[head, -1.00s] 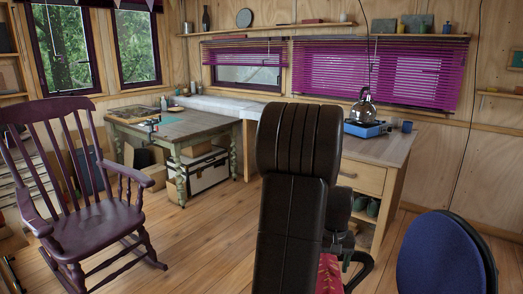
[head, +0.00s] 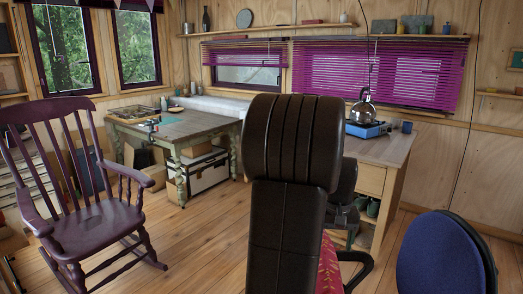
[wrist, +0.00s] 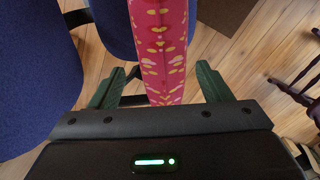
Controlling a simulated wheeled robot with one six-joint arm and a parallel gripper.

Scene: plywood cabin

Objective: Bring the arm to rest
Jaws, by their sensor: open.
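My gripper (wrist: 159,86) shows in the wrist view, with its two green fingers spread apart and nothing gripped. A pink patterned cushion (wrist: 159,45) shows beyond and between the fingers; how far below them it lies I cannot tell. In the head view my black arm stands upright in the middle and hides part of the wooden desk (head: 385,150). The same pink cushion shows in part beside my arm (head: 329,270).
A blue round-backed chair (head: 440,255) stands close at the right; blue chair parts (wrist: 35,75) fill the left of the wrist view. A purple rocking chair (head: 95,225) is at the left. A kettle (head: 364,114) sits on a blue stove (head: 367,130).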

